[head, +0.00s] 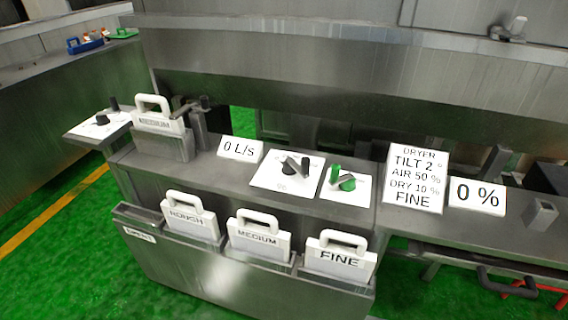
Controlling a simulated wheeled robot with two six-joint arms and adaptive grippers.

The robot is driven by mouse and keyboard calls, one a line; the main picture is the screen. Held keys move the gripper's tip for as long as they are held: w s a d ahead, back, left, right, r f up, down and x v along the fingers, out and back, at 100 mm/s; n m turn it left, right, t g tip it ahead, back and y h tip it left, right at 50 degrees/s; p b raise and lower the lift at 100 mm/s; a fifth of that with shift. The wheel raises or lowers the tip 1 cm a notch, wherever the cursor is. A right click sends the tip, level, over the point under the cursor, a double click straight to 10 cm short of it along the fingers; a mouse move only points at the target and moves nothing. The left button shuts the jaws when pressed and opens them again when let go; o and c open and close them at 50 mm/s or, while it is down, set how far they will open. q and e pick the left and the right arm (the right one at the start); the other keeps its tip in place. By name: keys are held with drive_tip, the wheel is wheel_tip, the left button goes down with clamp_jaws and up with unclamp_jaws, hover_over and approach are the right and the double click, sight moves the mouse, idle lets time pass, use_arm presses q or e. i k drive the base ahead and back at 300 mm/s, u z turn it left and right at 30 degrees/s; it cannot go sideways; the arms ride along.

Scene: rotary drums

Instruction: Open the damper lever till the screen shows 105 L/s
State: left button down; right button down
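The screen (240,150) reads "0 L/s" and stands on the steel console left of the middle. I cannot tell for sure which control is the damper lever. Just right of the screen, a white plate carries a black and grey knob (293,167) with small unreadable marks. A dark lever-like part (190,107) sits on a steel post left of the screen, behind a "MEDIUM" plate. Neither of my grippers is in view.
A green knob (345,181) is on another white plate. A sign (416,178) reads dryer, tilt 2, air 50 %, dry 10 %, FINE. A second screen (477,197) reads "0 %". Handled ROUGH (189,222), MEDIUM (259,241) and FINE (340,259) plates stand in the front rack.

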sight(290, 167)
drive_tip(key=k, duration=0.5)
drive_tip(key=u, duration=1.1)
drive_tip(key=i, duration=0.9)
drive_tip(key=z, duration=2.85)
